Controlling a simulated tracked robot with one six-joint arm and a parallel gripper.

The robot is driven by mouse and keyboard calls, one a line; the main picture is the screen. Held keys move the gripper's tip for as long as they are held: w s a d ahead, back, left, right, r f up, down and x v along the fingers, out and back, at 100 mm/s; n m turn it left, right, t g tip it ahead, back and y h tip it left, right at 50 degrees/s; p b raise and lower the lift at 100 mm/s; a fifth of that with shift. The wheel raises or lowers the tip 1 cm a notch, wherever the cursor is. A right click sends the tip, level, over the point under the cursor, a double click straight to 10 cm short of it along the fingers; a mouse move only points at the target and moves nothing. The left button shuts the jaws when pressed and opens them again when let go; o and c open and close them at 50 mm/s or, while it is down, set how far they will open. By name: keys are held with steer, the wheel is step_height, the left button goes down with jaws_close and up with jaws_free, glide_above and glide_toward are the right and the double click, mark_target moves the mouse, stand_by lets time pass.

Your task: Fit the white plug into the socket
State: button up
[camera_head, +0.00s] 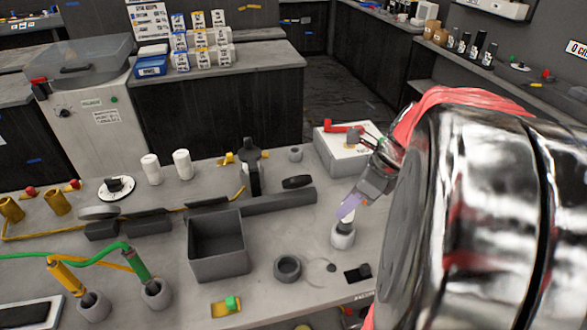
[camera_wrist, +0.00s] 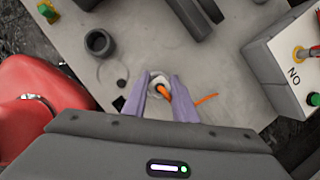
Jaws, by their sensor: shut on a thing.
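My gripper (camera_head: 346,211), with purple fingers, points down over the right part of the bench. It is shut on the white plug (camera_head: 347,226), which is mostly hidden by the fingers. The plug is directly over or in a pale round socket (camera_head: 342,239); I cannot tell how deep it sits. In the wrist view, my fingertips (camera_wrist: 160,82) are on either side of the plug, and an orange cable (camera_wrist: 164,95) comes from it. The round socket's pale rim (camera_wrist: 158,77) shows around the plug.
An empty dark ring-shaped holder (camera_head: 287,268) and an open grey bin (camera_head: 218,247) stand to the left. A white box with a red handle (camera_head: 343,150) stands behind my gripper. Green and yellow cabled plugs stand at the front left.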

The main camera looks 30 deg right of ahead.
steer(key=shift+f, duration=0.1)
steer(key=shift+f, duration=1.75)
steer(key=o, duration=1.1)
steer(key=shift+f, duration=0.1)
steer(key=shift+c, duration=0.2)
steer(key=v, duration=1.2)
